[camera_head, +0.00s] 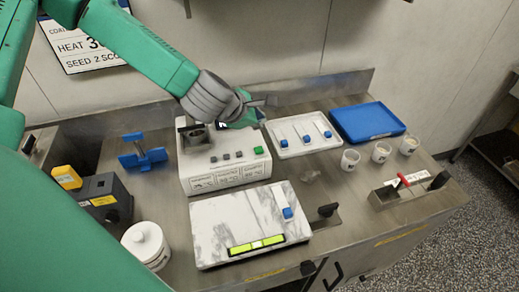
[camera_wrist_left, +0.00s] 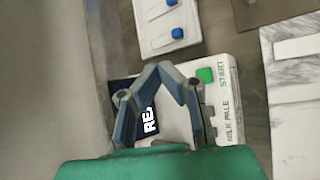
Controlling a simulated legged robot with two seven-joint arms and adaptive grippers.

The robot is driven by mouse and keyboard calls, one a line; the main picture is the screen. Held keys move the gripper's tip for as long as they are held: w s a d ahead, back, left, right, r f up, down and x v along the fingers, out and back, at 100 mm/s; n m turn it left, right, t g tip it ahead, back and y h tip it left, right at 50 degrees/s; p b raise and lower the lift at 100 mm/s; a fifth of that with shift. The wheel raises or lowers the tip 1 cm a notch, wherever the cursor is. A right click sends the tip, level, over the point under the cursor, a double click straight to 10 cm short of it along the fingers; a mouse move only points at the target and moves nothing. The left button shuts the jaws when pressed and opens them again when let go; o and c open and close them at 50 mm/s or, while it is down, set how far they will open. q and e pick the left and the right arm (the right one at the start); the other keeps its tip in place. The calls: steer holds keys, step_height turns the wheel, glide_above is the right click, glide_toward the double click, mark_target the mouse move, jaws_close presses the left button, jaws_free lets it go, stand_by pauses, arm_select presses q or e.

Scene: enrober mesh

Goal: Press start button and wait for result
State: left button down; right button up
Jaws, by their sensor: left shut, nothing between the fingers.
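The white machine (camera_head: 225,172) sits at the back middle of the steel bench. Its green button (camera_head: 258,150) is at the right end of a row of grey buttons; in the left wrist view the green button (camera_wrist_left: 205,75) is beside the word START. A dark screen (camera_wrist_left: 150,118) there shows letters beginning "REA", partly hidden by my fingers. My left gripper (camera_head: 270,101) is shut and empty, above and behind the button row, apart from the green button as far as I can tell. It also shows in the left wrist view (camera_wrist_left: 164,68). My right gripper is not in view.
A marble slab (camera_head: 215,225) with a level lies in front of the machine. A white tray (camera_head: 293,152) with blue-ended tools, a blue tray (camera_head: 368,122) and small cups (camera_head: 350,159) stand right. A blue stand (camera_head: 143,155) and white jar (camera_head: 146,244) are left.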

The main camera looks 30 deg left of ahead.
mark_target(258, 149)
arm_select(q)
steer(key=f+b, duration=0.5)
steer(key=f, duration=0.2)
steer(key=shift+a+f+b, duration=0.15)
steer(key=shift+a+b, duration=0.05)
steer(key=shift+b, duration=0.15)
steer(key=shift+a+f+b, duration=0.1)
steer(key=shift+f+b, duration=0.3)
steer(key=shift+f, duration=0.1)
steer(key=shift+d+r, duration=0.1)
steer(key=shift+d, duration=0.25)
steer(key=shift+a, duration=0.25)
steer(key=shift+d, duration=0.15)
steer(key=shift+f+b, duration=0.3)
steer(key=shift+f, duration=0.1)
